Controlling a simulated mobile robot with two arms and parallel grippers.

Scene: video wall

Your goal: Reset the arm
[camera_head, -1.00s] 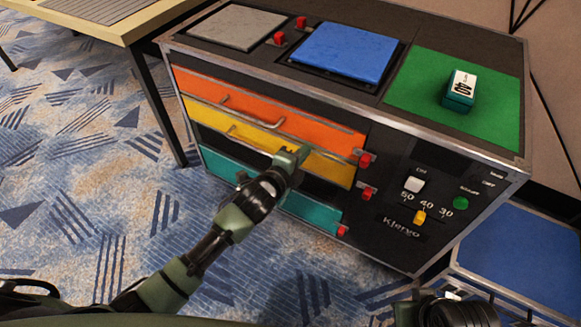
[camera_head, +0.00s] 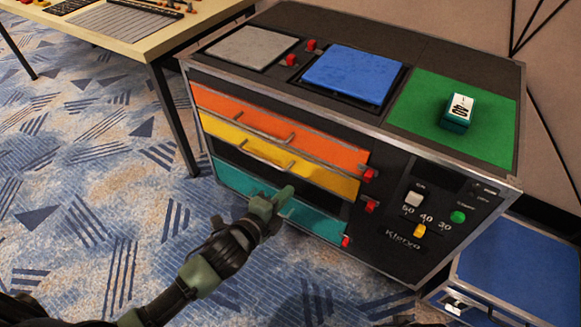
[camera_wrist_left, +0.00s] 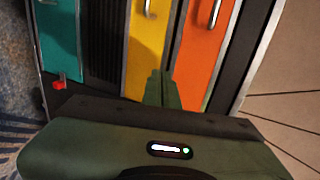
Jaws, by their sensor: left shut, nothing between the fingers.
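My left gripper (camera_head: 272,201) is in front of the drawer unit in the head view, near the teal drawer (camera_head: 318,222). It is shut and holds nothing. Its green fingers also show closed together in the left wrist view (camera_wrist_left: 162,88), in front of the yellow drawer (camera_wrist_left: 148,40) and the orange drawer (camera_wrist_left: 200,45). I cannot tell whether the fingertips touch the unit. My right gripper does not show in these views.
The dark cabinet (camera_head: 385,245) carries a grey pad (camera_head: 250,47), a blue pad (camera_head: 352,76) and a green pad (camera_head: 490,110) with a small green-and-white box (camera_head: 457,112). A wooden table (camera_head: 165,40) stands at upper left. A blue-topped case (camera_head: 525,270) is at lower right. Carpet at left is clear.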

